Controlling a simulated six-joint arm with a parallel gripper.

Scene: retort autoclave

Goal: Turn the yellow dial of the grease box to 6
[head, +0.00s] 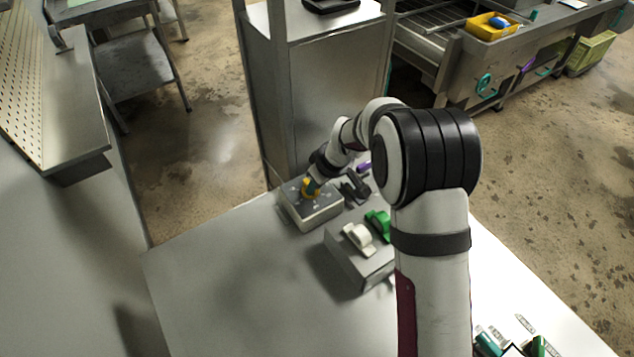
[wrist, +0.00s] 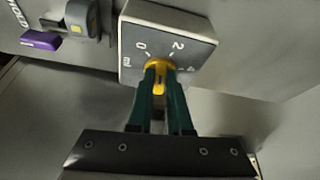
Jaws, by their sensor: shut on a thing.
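The grease box (head: 318,215) is a light box with a dark top, standing near the table's far edge in the head view. In the wrist view its face (wrist: 205,38) shows the marks 0, 2, 4 and "ml". The yellow dial (wrist: 157,63) sits on that face, and it shows in the head view as a small yellow spot (head: 308,187). My gripper (wrist: 158,75) has its teal fingers shut on the dial, one on each side. The fingers cover part of the dial and the lower marks; I cannot read where the dial points, and no 6 shows.
A grey box with a white handle (head: 358,237) and a green handle (head: 379,224) stands close to the right of the grease box. A purple-handled part (wrist: 40,40) lies beside it. A steel cabinet (head: 325,90) rises behind. The table's front left (head: 230,290) is clear.

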